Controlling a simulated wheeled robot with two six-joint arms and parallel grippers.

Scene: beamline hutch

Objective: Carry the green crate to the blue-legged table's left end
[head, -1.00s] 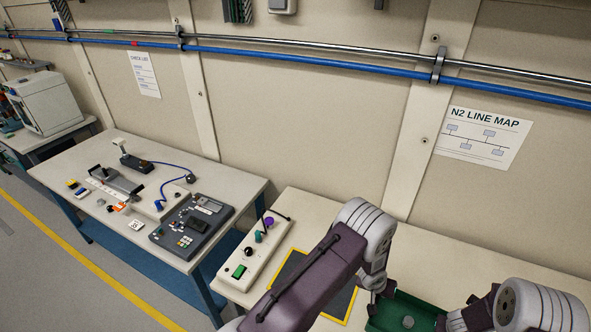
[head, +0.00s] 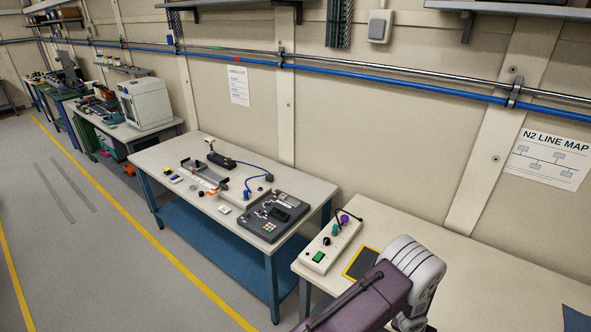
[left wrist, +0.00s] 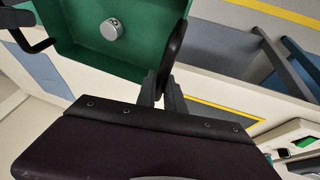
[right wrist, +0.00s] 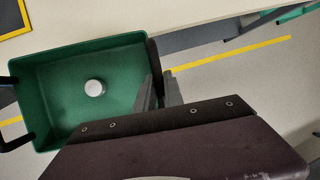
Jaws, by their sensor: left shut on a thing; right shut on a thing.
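The green crate (left wrist: 75,40) is an open tray with black handles at its ends. A round silver piece (right wrist: 95,88) lies in it. My left gripper (left wrist: 162,82) is shut on one black handle (left wrist: 175,48). My right gripper (right wrist: 158,88) is shut on the handle (right wrist: 153,62) at the other end. The blue-legged table (head: 155,160) stands left of centre. Its left end has a bare strip.
Small tools (head: 200,177), a black device (head: 222,160) with a blue cable, and a dark keypad console (head: 275,217) occupy the table's middle and right. A nearer table (head: 440,245) holds a switch box (head: 330,240). Open floor with a yellow line (head: 165,255) runs in front.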

